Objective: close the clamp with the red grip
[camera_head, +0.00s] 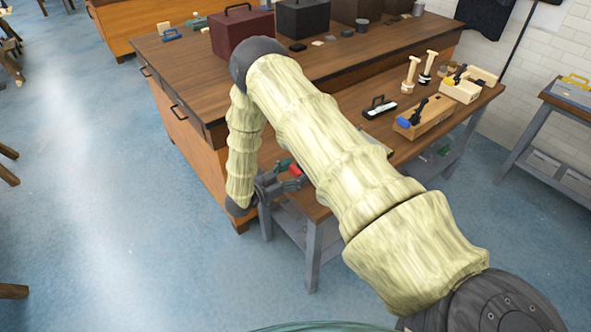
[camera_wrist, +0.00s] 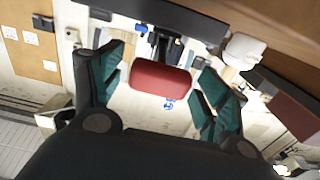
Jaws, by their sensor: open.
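The red grip (camera_wrist: 160,78) of the clamp shows in the middle of the wrist view, with a dark bar (camera_wrist: 163,45) behind it. My gripper (camera_wrist: 164,72) is open, with one teal finger pad on each side of the grip and a visible gap on both sides. In the head view my gripper (camera_head: 288,175) is at the near left end of the lower bench, and the red grip (camera_head: 295,169) shows beside a teal finger. The clamp's body is mostly hidden behind my arm and gripper.
The lower bench (camera_head: 475,107) carries a wooden block with a blue-gripped tool (camera_head: 405,122), a black-handled tool (camera_head: 379,107) and wooden pieces (camera_head: 460,91). A taller workbench (camera_head: 180,72) with toolboxes stands behind.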

